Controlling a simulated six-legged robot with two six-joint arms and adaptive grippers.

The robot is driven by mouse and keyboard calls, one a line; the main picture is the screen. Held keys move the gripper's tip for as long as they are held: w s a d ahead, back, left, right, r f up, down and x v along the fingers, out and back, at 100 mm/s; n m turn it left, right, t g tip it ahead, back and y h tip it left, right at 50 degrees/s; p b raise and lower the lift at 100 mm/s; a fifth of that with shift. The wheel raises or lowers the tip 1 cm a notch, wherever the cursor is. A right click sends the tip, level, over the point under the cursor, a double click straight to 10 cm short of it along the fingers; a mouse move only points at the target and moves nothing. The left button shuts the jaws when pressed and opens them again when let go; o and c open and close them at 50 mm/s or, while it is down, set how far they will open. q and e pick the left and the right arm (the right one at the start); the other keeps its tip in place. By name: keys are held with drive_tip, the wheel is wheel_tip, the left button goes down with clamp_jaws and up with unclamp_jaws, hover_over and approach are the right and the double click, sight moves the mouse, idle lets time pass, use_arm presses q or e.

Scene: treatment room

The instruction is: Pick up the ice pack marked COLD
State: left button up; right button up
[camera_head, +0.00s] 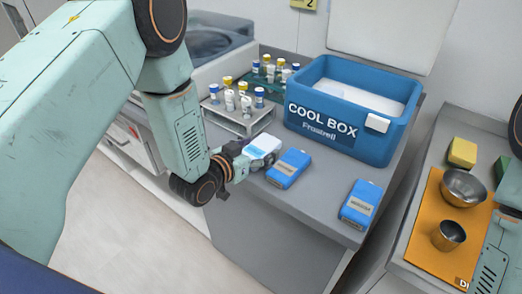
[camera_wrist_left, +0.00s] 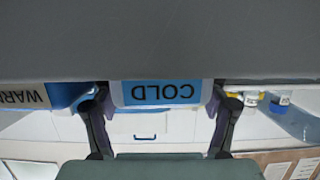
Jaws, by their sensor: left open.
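The ice pack marked COLD (camera_head: 263,146) is white with a light blue label. It lies near the left front edge of the grey counter. In the left wrist view the COLD pack (camera_wrist_left: 162,93) shows upside down between my fingers. My left gripper (camera_head: 240,164) is open at the pack's near side; its fingers (camera_wrist_left: 161,102) stand close to either side of it. Whether they touch it I cannot tell. A blue pack (camera_head: 288,169) lies just right of it; in the wrist view the neighbouring pack (camera_wrist_left: 25,95) reads WARM. My right gripper is not in view.
Another blue pack (camera_head: 360,204) lies at the counter's right front. The blue COOL BOX (camera_head: 352,113) stands behind, open. A vial rack (camera_head: 238,122) stands behind the COLD pack. An orange mat (camera_head: 430,254) with metal bowls lies on the right-hand surface.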

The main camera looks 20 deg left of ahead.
use_arm(q)
drive_tip(key=shift+w+f, duration=0.3)
drive_tip(key=shift+w, duration=0.15)
drive_tip(key=shift+s+d+r, duration=0.15)
drive_tip(key=shift+s+r, duration=0.05)
drive_tip(key=shift+c, duration=0.2)
drive_tip(key=shift+s+d+r, duration=0.1)
drive_tip(key=shift+c, duration=0.7)
drive_tip(key=shift+a, duration=0.2)
drive_tip(key=c, duration=0.4)
drive_tip(key=shift+d, duration=0.1)
drive_tip(key=c, duration=0.5)
